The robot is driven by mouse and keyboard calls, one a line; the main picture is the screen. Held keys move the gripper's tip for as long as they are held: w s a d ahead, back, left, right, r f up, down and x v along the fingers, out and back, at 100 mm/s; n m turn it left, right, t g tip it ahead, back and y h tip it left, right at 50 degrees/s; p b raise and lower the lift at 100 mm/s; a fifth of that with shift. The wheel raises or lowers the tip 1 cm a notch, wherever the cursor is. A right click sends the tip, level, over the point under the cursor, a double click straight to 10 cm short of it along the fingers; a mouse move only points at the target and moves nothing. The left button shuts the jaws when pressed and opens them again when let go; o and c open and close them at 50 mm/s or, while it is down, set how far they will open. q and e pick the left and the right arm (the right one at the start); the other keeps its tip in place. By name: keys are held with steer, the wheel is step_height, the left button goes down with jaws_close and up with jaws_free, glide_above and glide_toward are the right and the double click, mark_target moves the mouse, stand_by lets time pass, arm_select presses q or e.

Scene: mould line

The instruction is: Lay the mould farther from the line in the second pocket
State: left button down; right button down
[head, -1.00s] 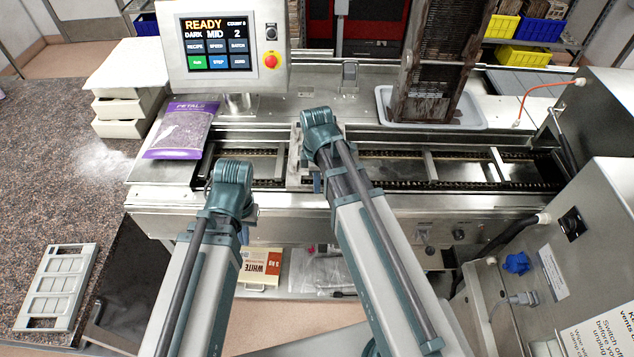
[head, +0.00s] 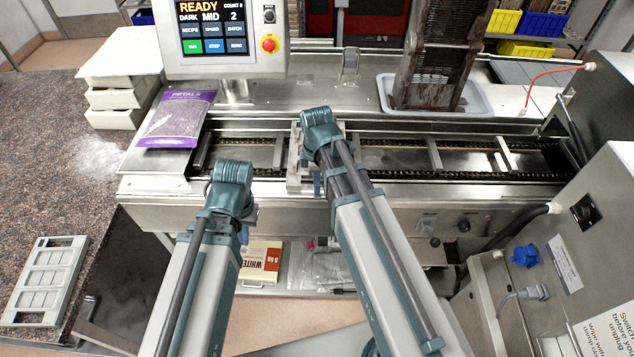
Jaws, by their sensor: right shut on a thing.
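A light grey mould (head: 45,281) with several recesses lies flat on the speckled counter at the left, apart from both grippers. The line (head: 385,157) runs left to right across the middle, with pale crossbars between its chains marking pockets. My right gripper (head: 318,125) is over the line, shut on a light grey piece (head: 294,160) that looks like another mould. Most of that piece is hidden behind my gripper and arm, and I cannot tell whether it touches the line. My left gripper (head: 233,178) is at the line's front edge; its fingers are hidden.
A purple petals bag (head: 172,118) lies on the line's left end. A screen panel (head: 222,35) stands behind it, and pale stacked trays (head: 122,90) stand left. A dark rack stands in a white tray (head: 480,97) behind the line. A grey machine (head: 560,255) bounds the right.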

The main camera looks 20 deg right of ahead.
steer(key=c, duration=0.9)
jaws_free()
step_height(320, 180, up, 14)
steer(key=p, duration=1.3)
steer(key=shift+s+f+p, duration=0.1)
steer(key=shift+p, duration=0.3)
steer(key=shift+f, duration=0.1)
steer(key=s+a+f+m+b, duration=0.3)
steer(key=f+b, duration=0.3)
steer(key=s+a+f+m+b, duration=0.3)
steer(key=s+f+m+b, duration=0.1)
steer(key=f+b, duration=0.3)
steer(key=s+a+f+m+h+b, duration=0.1)
steer(key=s+a+f+m+b, duration=0.2)
steer(key=f+b, duration=0.4)
steer(key=shift+s+a+m, duration=0.35)
steer(key=shift+s+m, duration=0.15)
steer(key=shift+s, duration=0.2)
